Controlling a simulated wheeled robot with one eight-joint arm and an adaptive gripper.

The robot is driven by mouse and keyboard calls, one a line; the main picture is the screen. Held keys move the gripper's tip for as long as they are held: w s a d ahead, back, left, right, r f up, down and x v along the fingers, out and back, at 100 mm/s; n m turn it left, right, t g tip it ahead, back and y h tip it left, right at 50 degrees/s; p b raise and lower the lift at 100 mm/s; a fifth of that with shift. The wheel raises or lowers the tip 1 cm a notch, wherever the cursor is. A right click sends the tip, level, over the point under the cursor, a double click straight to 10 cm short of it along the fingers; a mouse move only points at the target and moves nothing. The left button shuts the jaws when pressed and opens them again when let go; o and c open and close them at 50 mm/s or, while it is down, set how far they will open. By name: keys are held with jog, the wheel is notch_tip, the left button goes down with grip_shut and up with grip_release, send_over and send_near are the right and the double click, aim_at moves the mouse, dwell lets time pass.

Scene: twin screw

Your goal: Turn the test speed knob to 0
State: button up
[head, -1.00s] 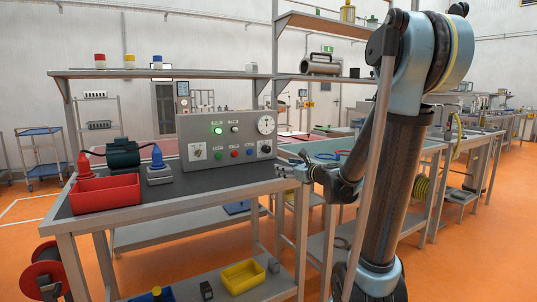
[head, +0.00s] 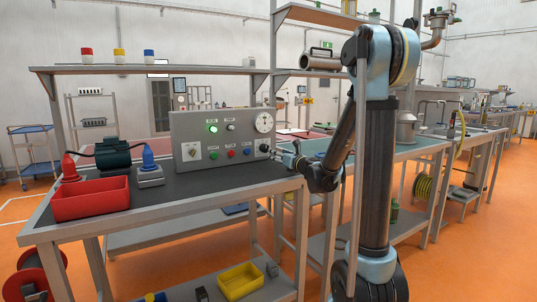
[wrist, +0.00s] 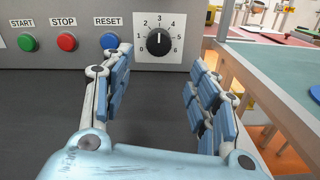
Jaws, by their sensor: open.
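The test speed knob (wrist: 158,42) is a round black knob on a white square dial plate marked 0 to 6. Its white pointer line stands upright, at about the 3. In the head view the knob (head: 265,147) shows small at the lower right of the grey control panel (head: 186,126). My gripper (wrist: 160,62) is open and empty, low in front of the panel. Its blue-padded fingers lie to the left and right of the knob, which shows between and beyond the tips. I see no contact with the knob. The gripper (head: 284,150) also shows in the head view, right beside the panel's right end.
Green START (wrist: 27,42), red STOP (wrist: 67,42) and blue RESET (wrist: 109,41) buttons sit left of the knob; the left finger is close to RESET. A red bin (head: 92,200) stands on the bench's left side. The dark bench top below the panel is clear.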

aim_at(266, 150)
jog(key=x, duration=0.9)
jog(key=shift+w+a, duration=0.15)
jog(key=shift+a, duration=0.1)
jog(key=c, duration=1.1)
